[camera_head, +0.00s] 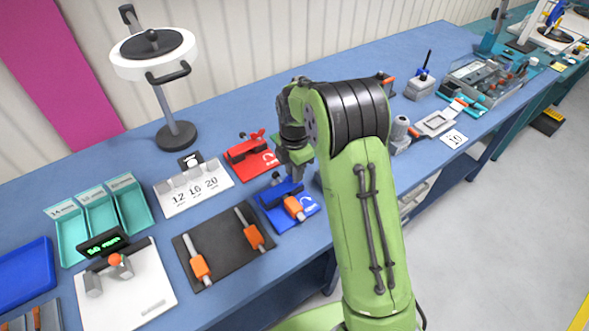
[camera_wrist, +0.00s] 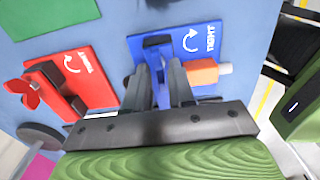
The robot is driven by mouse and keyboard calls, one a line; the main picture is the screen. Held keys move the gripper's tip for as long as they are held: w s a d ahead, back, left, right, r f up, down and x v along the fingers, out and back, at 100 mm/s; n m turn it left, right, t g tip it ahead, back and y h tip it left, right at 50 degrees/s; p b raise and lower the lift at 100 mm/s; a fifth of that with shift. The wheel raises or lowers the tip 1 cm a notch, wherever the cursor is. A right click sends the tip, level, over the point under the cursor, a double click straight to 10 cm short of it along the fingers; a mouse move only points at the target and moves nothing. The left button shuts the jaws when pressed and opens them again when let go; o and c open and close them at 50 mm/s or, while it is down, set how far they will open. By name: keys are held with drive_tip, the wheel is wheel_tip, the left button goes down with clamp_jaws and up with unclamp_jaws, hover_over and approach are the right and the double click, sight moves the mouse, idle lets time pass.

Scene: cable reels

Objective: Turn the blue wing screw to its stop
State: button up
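The blue wing screw's fixture is a blue plate (camera_wrist: 203,38) with a white arrow and the word TIGHT, beneath my gripper. The blue plate also shows in the head view (camera_head: 309,211). It carries a dark clamp block (camera_wrist: 157,41) and an orange part with a pale end (camera_wrist: 202,72). My gripper (camera_wrist: 161,68) is low over the plate, with its two grey fingers apart beside the block. The blue wing screw itself is mostly hidden by the fingers; I cannot tell whether they touch it. In the head view my gripper (camera_head: 296,176) is above the blue fixture.
A red plate (camera_wrist: 83,66) with a red wing screw (camera_wrist: 31,94) lies beside the blue one. A dark mat (camera_head: 222,251) with orange-handled parts, a label card (camera_head: 205,198), teal bins (camera_head: 97,212) and a lamp (camera_head: 176,135) stand to the left.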

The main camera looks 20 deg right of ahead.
clamp_jaws()
